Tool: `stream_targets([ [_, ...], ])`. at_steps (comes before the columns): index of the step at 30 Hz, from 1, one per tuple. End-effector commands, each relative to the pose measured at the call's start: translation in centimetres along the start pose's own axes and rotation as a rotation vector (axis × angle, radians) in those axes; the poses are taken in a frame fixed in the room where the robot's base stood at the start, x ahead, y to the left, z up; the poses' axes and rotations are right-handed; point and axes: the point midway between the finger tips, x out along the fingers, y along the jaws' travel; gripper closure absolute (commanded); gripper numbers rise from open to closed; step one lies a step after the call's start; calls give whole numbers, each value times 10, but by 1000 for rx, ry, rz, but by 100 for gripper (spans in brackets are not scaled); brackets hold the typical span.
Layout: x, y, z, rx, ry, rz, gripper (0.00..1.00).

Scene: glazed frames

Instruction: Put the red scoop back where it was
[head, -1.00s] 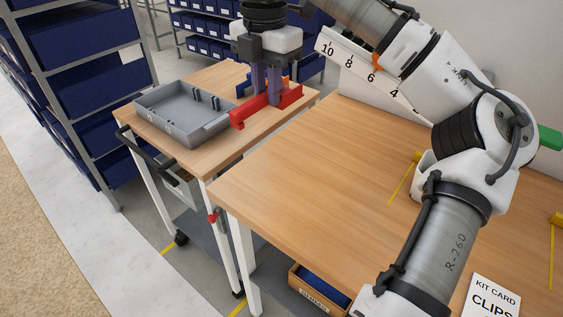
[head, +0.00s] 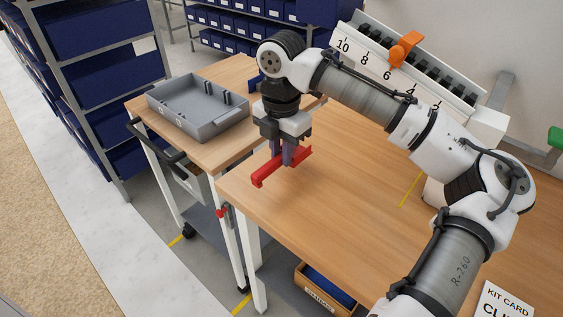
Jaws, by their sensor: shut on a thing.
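My gripper (head: 287,160) points down and is shut on the red scoop (head: 268,174), a long, narrow red piece. The scoop is over the left end of the wooden table (head: 350,222), near its edge beside the cart. I cannot tell exactly how high it is above the top. The gripper's fingers hide the middle of the scoop.
A grey tray (head: 200,128) sits on the wooden cart (head: 222,153) at left, with a blue item partly hidden behind my gripper. A numbered rack (head: 372,64) with an orange piece (head: 405,48) stands at the table's back. The table's middle is clear.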

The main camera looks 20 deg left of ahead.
Motion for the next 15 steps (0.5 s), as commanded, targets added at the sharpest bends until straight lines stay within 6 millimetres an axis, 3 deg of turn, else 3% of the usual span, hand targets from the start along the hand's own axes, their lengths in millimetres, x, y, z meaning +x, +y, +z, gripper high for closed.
stream_targets([
  [6, 32, -1, 0, 0, 1, -2, 100],
  [15, 37, 0, 0, 0, 1, 0, 100],
])
